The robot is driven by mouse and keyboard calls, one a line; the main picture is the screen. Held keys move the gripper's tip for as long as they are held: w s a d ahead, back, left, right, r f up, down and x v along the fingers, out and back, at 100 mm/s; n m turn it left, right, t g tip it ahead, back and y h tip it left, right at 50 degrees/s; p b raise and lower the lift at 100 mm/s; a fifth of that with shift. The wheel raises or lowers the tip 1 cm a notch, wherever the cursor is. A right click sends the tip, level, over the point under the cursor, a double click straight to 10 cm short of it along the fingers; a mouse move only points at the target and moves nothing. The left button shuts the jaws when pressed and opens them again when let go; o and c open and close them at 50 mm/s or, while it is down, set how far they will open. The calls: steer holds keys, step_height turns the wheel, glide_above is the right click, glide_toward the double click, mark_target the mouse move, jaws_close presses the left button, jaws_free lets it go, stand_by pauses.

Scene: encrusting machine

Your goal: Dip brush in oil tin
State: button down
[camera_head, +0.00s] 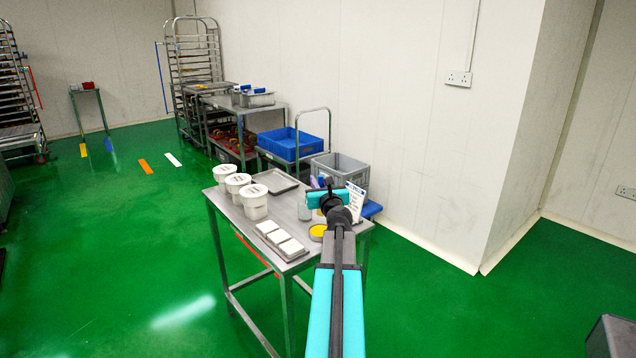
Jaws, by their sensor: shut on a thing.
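The oil tin (317,232) is a low, round tin with yellow content, standing on the steel table's right part beside my arm. My gripper (328,190) is at the end of my teal and black arm, above the table's far right part and beyond the tin in the picture. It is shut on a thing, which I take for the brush. The brush is mostly hidden by my wrist, and its bristles cannot be made out. I cannot tell how high the gripper is above the table.
The steel table (233,212) bears white tubs (254,203), a flat tray (273,181), white blocks (279,239), a clear jar (304,211) and a white sign (356,198). Behind are a blue crate (290,146) and a grey crate (340,169). Green floor is free at left.

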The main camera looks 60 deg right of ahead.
steer(key=shift+f+b, duration=2.45)
steer(key=shift+f, duration=0.25)
steer(key=shift+f+b, duration=0.45)
steer(key=shift+f, duration=0.2)
stand_by(1.0)
step_height(320, 180, up, 7)
steer(key=p, duration=0.7)
stand_by(0.5)
steer(key=shift+r, duration=0.15)
